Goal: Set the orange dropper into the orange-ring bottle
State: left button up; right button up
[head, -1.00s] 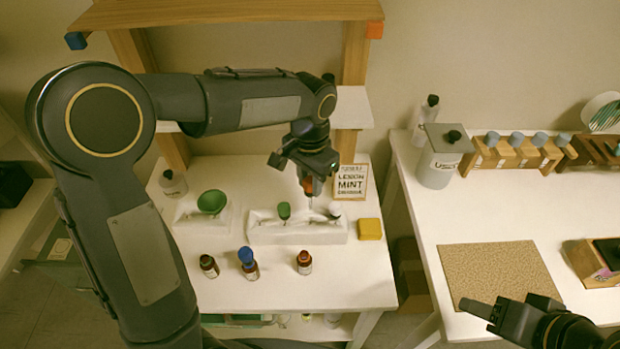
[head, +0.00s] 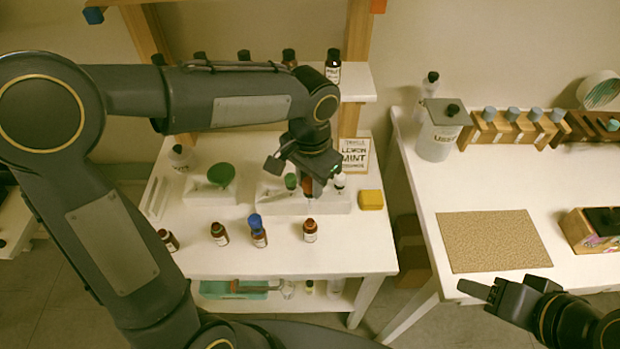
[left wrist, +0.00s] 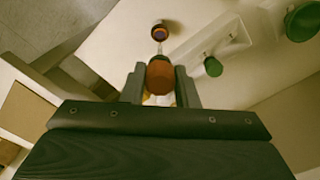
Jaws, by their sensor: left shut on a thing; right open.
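My left gripper (head: 306,182) is shut on the orange dropper (head: 308,187), above the white table in front of the white holder (head: 335,203). In the left wrist view the dropper's orange bulb (left wrist: 160,76) sits between the fingers, with its thin glass pipe pointing towards a brown bottle (left wrist: 161,32). In the head view a brown bottle with an orange-looking neck (head: 310,232) stands below and in front of the gripper. The dropper appears apart from it; the tip is hard to make out. My right gripper (head: 497,290) is open and empty by the right table's front edge.
A bottle with a blue dropper (head: 258,232) and other brown bottles (head: 219,234) stand left of it. A green dropper (head: 290,181), green funnel (head: 221,175), sign (head: 355,153) and yellow block (head: 370,200) are close by.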

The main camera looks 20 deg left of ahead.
aim_at(310, 208)
pick_arm(q)
jog(key=shift+f+b, duration=1.3)
jog(key=shift+f, duration=0.55)
jog(key=shift+f, duration=0.35)
jog(key=shift+f+b, duration=1.85)
jog(key=shift+f, duration=0.25)
jog(key=shift+f+b, duration=1.1)
jog(key=shift+f, duration=0.3)
jog(key=o, duration=0.7)
